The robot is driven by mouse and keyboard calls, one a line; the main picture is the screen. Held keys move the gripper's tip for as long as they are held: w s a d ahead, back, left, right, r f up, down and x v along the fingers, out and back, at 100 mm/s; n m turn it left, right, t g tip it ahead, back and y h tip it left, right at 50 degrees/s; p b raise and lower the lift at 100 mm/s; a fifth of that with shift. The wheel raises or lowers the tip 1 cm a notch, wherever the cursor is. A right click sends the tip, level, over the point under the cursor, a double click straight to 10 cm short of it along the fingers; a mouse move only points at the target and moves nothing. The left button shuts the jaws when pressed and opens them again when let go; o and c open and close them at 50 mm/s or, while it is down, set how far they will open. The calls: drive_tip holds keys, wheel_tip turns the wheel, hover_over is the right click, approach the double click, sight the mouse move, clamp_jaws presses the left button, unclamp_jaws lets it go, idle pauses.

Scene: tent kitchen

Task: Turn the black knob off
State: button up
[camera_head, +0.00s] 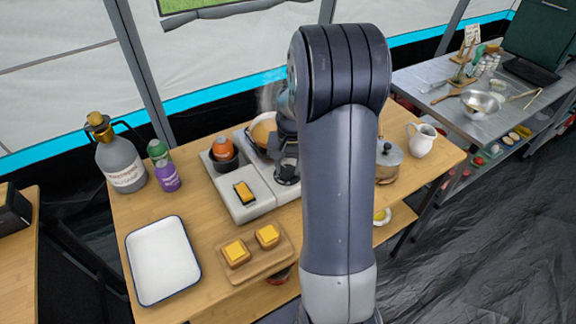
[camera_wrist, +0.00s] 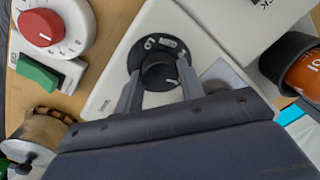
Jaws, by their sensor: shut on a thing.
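The black knob (camera_wrist: 158,73) sits on a round black dial plate with white markings, on a white panel, in the wrist view. A short white mark shows on its right side. My gripper (camera_wrist: 160,80) is shut on the knob, with one finger on each side of it. In the head view my gripper (camera_head: 286,172) is down at the white stove unit (camera_head: 258,182), and the black knob cannot be told apart there. A steaming pan (camera_head: 262,131) stands behind my gripper, partly hidden by my arm.
A red knob (camera_wrist: 42,27) on a white dial and a green piece (camera_wrist: 45,72) lie left of the black knob. An orange can (camera_head: 222,148) in a dark cup stands left of my gripper. A lidded pot (camera_head: 387,165) and white jug (camera_head: 421,140) stand right of my arm.

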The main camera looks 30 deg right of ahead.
sight(290, 169)
drive_tip(key=shift+m, duration=2)
drive_tip(key=o, duration=1)
wheel_tip(290, 169, up, 11)
drive_tip(key=shift+s+d, duration=0.15)
drive_tip(key=shift+s, duration=0.15)
drive_tip(key=shift+f, duration=0.15)
